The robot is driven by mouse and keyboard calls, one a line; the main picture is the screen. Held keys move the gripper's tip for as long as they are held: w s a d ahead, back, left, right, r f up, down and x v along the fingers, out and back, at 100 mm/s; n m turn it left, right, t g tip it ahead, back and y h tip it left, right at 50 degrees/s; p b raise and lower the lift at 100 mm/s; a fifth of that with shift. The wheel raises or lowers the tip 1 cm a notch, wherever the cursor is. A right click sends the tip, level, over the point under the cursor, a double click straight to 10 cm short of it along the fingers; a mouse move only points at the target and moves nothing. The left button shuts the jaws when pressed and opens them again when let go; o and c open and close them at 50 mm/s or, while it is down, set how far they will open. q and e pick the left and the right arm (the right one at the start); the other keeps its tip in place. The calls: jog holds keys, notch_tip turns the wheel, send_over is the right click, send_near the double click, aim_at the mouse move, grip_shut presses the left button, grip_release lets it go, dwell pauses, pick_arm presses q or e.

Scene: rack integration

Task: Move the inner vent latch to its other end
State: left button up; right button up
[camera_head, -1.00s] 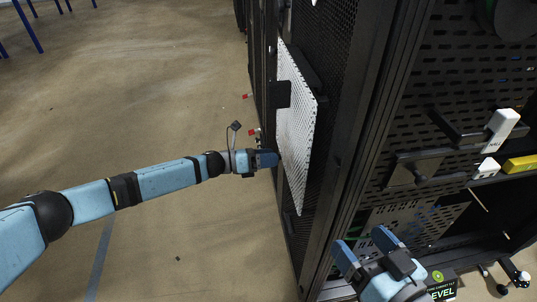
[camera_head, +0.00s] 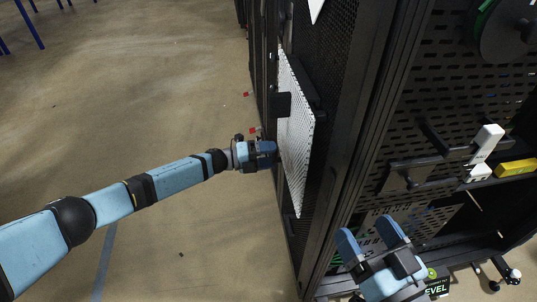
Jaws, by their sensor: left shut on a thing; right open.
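The white perforated vent panel (camera_head: 295,150) stands upright on the side of the black rack, seen at a steep angle. My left gripper (camera_head: 274,150) is shut at the panel's near left edge, about mid-height. Its fingers hide what they hold, which appears to be the inner vent latch; I cannot make out the latch's shape or which end it is at. A black block (camera_head: 281,105) sticks out from the panel above the gripper. My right gripper (camera_head: 369,234) is open and empty in front of the rack's lower right part, with its fingers pointing up.
The rack's perforated face (camera_head: 455,90) fills the right side. It carries a white handle-like part (camera_head: 486,142), a yellow block (camera_head: 516,168) and a dark round reel (camera_head: 507,30). A "LEVEL" label (camera_head: 436,288) is beside my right gripper. The floor (camera_head: 150,110) at left is open.

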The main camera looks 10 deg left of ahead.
pick_arm(q)
jog(key=shift+w+d+r+n, duration=0.1)
jog(key=shift+w+r+n, duration=0.1)
jog(key=shift+r+n, duration=0.25)
pick_arm(e)
jog(key=shift+r, duration=0.4)
pick_arm(q)
jog(key=shift+w+r+n, duration=0.1)
jog(key=shift+w+n, duration=0.1)
jog(key=shift+n, duration=0.05)
pick_arm(e)
jog(key=shift+s+f, duration=0.1)
pick_arm(q)
jog(key=o, duration=0.8)
jog(key=shift+c, duration=0.2)
jog(key=shift+s+a+f, duration=0.15)
jog(key=shift+a+f, duration=0.05)
jog(key=shift+f, duration=0.05)
pick_arm(e)
jog(key=shift+r, duration=0.2)
